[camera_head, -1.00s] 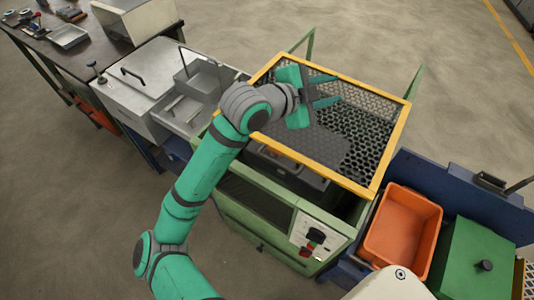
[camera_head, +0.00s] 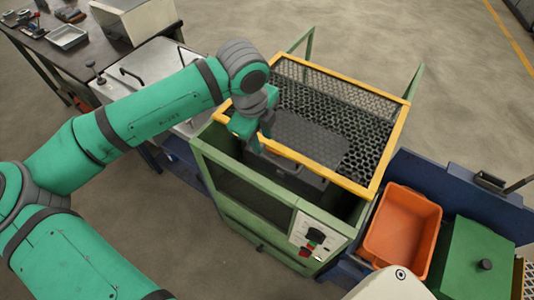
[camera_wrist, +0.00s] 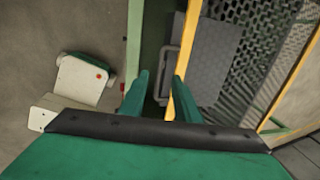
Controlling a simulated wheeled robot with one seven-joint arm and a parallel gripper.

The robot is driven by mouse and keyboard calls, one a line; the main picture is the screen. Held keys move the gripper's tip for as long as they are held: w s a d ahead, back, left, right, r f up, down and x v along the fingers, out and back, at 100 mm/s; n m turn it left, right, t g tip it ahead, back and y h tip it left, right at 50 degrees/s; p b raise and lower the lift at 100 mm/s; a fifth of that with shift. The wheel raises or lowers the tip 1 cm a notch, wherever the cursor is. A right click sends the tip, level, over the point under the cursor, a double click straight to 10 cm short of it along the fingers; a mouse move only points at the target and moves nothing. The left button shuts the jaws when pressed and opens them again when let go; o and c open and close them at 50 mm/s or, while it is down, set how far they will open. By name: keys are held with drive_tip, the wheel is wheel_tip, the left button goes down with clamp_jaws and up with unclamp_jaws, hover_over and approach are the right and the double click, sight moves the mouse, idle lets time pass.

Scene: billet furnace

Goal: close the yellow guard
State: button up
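The yellow guard (camera_head: 403,130) is a yellow frame with dark mesh over the top of the green machine (camera_head: 235,200). My gripper (camera_head: 255,148) is at the guard's front bar, towards its left corner, and my arm hides part of that corner. In the wrist view my gripper (camera_wrist: 160,80) points down with its two fingers apart. The yellow bar of the guard (camera_wrist: 190,45) runs close by the right finger and passes partly behind it. I cannot tell whether the finger touches the bar. Nothing shows clamped between the fingers.
An orange bin (camera_head: 403,232) and a green box (camera_head: 472,255) stand on the right. A control panel (camera_head: 318,236) with buttons is on the machine's front. A metal-topped unit and a dark table (camera_head: 75,50) are at the left. The floor behind the machine is clear.

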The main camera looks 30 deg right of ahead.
sight(267, 158)
drive_tip(key=f, duration=0.3)
drive_tip(key=d+f, duration=0.1)
drive_tip(key=f, duration=0.2)
drive_tip(key=d+f, duration=0.1)
drive_tip(key=f, duration=0.3)
drive_tip(key=shift+w, duration=0.35)
drive_tip(key=shift+c, duration=0.5)
clamp_jaws()
